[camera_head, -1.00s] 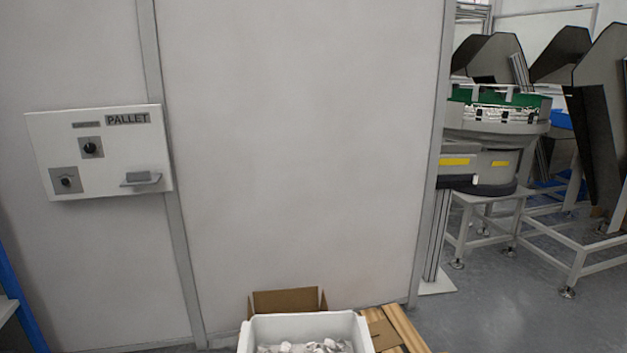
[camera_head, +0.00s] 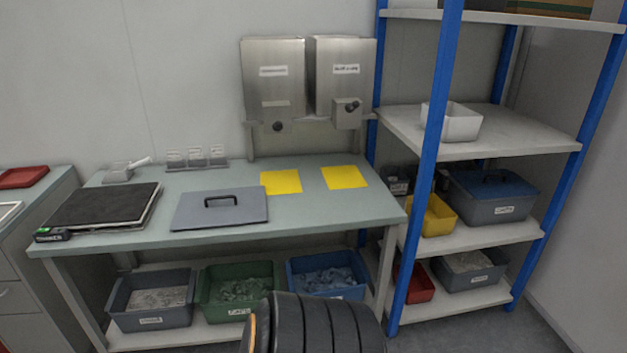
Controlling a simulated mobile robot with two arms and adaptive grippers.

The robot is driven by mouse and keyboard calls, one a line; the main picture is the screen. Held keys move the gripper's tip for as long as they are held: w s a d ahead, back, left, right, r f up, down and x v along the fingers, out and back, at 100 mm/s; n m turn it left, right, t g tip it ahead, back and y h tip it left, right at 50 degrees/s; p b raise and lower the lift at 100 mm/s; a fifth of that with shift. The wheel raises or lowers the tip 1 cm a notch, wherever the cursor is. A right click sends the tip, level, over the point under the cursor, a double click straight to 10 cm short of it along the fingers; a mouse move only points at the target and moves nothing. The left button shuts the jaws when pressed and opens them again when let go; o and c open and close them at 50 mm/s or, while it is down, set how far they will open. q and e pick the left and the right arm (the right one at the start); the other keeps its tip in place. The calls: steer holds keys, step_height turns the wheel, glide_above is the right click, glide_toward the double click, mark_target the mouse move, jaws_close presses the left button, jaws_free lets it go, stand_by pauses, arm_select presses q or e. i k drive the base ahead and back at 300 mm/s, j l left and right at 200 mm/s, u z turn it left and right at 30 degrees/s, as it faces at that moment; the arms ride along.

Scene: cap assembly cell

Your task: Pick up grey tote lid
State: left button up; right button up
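The grey tote lid (camera_head: 240,211) lies flat on the workbench (camera_head: 330,208), near its front edge. It is a flat grey panel with a dark raised handle (camera_head: 221,201) in its middle. The lid is clear of the scale on its left and the yellow sheets on its right. A black ribbed part of my own body shows at the bottom centre, below the bench top. Neither of my grippers is in view.
A black-topped scale (camera_head: 105,206) is left of the lid. Yellow sheets (camera_head: 281,182) lie behind it. Steel dispensers (camera_head: 273,80) hang above the bench. Totes (camera_head: 236,289) fill the lower shelf. A blue-posted rack (camera_head: 428,170) stands at the right, holding a blue-lidded tote (camera_head: 493,197).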

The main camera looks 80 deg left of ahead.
mark_target(241, 205)
steer(key=u, duration=3.4)
steer(key=i+l+u, duration=0.45)
steer(key=l, duration=0.2)
steer(key=i+l+u, duration=0.2)
steer(key=i+l, duration=0.1)
steer(key=l, duration=0.1)
